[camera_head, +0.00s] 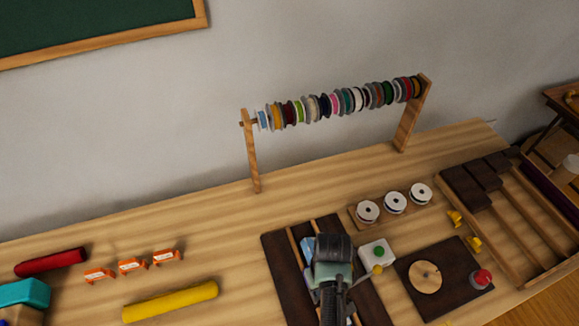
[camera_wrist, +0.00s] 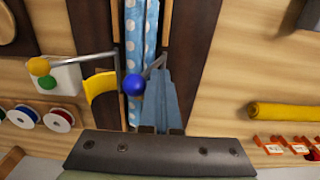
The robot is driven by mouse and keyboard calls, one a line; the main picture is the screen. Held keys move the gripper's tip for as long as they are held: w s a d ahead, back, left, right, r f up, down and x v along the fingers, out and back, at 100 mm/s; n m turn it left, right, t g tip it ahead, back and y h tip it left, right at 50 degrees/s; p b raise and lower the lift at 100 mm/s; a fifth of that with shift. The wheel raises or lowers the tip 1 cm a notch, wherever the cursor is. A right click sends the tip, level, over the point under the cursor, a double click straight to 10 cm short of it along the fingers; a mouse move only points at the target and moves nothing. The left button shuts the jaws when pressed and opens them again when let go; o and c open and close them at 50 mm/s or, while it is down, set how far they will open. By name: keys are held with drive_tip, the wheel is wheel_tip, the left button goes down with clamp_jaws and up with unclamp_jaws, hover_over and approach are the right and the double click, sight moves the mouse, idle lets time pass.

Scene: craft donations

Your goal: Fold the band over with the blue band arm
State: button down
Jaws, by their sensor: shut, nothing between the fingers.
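The blue band arm shows as a blue ball knob (camera_wrist: 134,86) on a thin metal rod in the wrist view. A light-blue band with white dots (camera_wrist: 140,28) lies in a channel of the dark wooden board (camera_wrist: 188,30), partly hidden behind the knob. My gripper (camera_wrist: 165,72) is shut and empty; its fingertips are just right of the knob, and I cannot tell whether they touch the rod. In the head view my gripper (camera_head: 332,268) hangs over the dark board (camera_head: 280,258) and hides most of the band and the blue knob.
A yellow-knobbed rod (camera_wrist: 38,67) stands by a white box with a green button (camera_head: 378,252). A yellow flap (camera_wrist: 102,88) is beside the blue knob. A spool holder (camera_head: 352,216), a yellow roll (camera_head: 170,301) and orange packets (camera_head: 132,265) are nearby.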

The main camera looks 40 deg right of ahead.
drive_tip(key=shift+s+d, duration=0.1)
drive_tip(key=shift+d, duration=0.3)
drive_tip(key=shift+a, duration=0.1)
wheel_tip(320, 180, up, 9)
drive_tip(key=p, duration=0.9)
